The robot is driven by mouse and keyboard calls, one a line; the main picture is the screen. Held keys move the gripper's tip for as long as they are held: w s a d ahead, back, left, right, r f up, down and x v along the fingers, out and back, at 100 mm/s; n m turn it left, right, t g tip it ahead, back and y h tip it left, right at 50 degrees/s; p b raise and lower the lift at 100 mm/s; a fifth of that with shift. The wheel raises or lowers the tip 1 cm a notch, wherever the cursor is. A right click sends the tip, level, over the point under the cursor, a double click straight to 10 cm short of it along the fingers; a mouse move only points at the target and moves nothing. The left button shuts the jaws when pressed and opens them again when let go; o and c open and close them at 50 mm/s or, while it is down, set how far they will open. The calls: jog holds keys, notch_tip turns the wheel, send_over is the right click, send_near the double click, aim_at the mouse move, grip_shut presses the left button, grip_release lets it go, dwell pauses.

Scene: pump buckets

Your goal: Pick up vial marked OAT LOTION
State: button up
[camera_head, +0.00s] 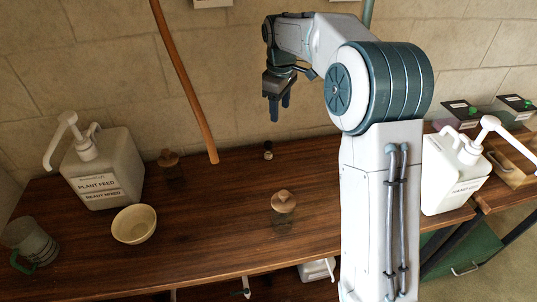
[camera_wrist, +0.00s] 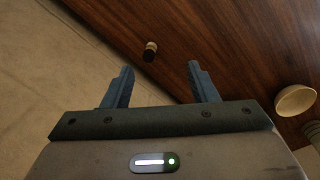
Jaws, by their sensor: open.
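A small dark vial with a pale band (camera_head: 268,152) stands on the wooden table near the back wall; its label is too small to read. It also shows in the wrist view (camera_wrist: 150,50), beyond the fingertips and slightly left of the midpoint between them. My gripper (camera_head: 279,106) is above the back of the table, higher than the vial and apart from it. In the wrist view its two blue-grey fingers (camera_wrist: 160,70) are spread with nothing between them.
A white pump bucket marked PLANT FEED (camera_head: 103,175), a cream bowl (camera_head: 134,226) and a mug (camera_head: 30,244) stand at left. A glass jar with a wooden stopper (camera_head: 283,202) stands in front of the vial. Another white pump bucket (camera_head: 450,180) is at right. A brown pole (camera_head: 185,80) leans left of the vial.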

aim_at(268, 143)
jog(key=w+a+f+n, duration=0.1)
jog(key=w+f, duration=0.1)
jog(key=f, duration=0.3)
jog(key=w+a+f+n+b, duration=0.1)
jog(key=w+f, duration=0.2)
jog(key=f, duration=0.3)
jog(key=w+a+f+n, duration=0.1)
jog(key=w+f, duration=0.1)
jog(key=f, duration=0.3)
jog(key=shift+w+a+f+g+b, duration=0.2)
jog(key=shift+a+g+b, duration=0.1)
jog(key=shift+g, duration=0.1)
jog(key=shift+s+d+f, duration=0.1)
jog(key=shift+f, duration=1.3)
jog(key=shift+s+d+f, duration=0.1)
jog(key=shift+f, duration=1.25)
jog(key=c, duration=1)
